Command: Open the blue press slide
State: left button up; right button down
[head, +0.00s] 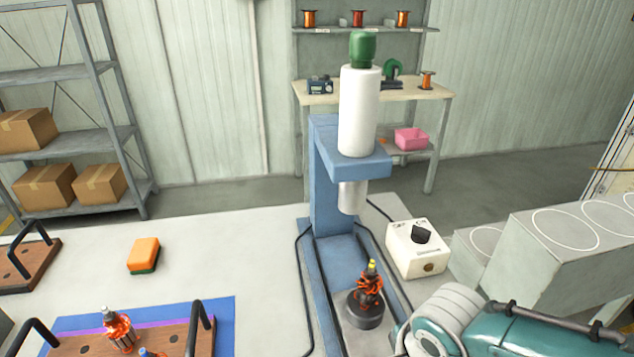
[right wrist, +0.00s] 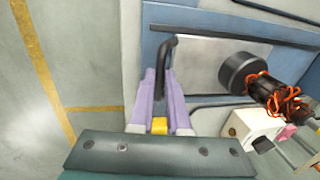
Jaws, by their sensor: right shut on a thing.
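The blue press (head: 332,180) stands at the middle of the head view, with a white cylinder (head: 358,115) and a ram (head: 351,198) pointing down. On its slide, a dark round holder (head: 364,311) carries an upright armature with orange windings (head: 370,285), nearer to me than the ram. The right wrist view shows the slide's pale metal plate (right wrist: 200,58), the holder (right wrist: 240,73) and the armature (right wrist: 274,97). My right gripper (right wrist: 163,78) is shut on the slide's black handle (right wrist: 168,44). In the head view its fingers are hidden. My left gripper is not in view.
A white control box (head: 417,250) with a black knob stands right of the press. A wooden tray (head: 85,345) with black handles and an orange sponge (head: 143,254) are on the left. Grey blocks (head: 555,247) stand at the right. Black cables run beside the press.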

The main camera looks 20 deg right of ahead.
jog(key=shift+s+a+p, duration=0.3)
jog(key=shift+s+p, duration=0.2)
jog(key=shift+s, duration=0.55)
jog(key=shift+s+a+p, duration=0.25)
jog(key=shift+s+p, duration=0.25)
jog(key=shift+s, duration=0.5)
jog(key=c, duration=0.9)
grip_release()
jog(key=r+p, duration=0.2)
jog(key=r, duration=0.1)
jog(key=s+r+p, duration=0.1)
jog(key=r+p, duration=0.1)
jog(key=r, duration=0.1)
jog(key=r+p, duration=0.2)
jog(key=r, duration=0.1)
jog(key=shift+s+a+r, duration=0.2)
jog(key=shift+s+r, duration=0.2)
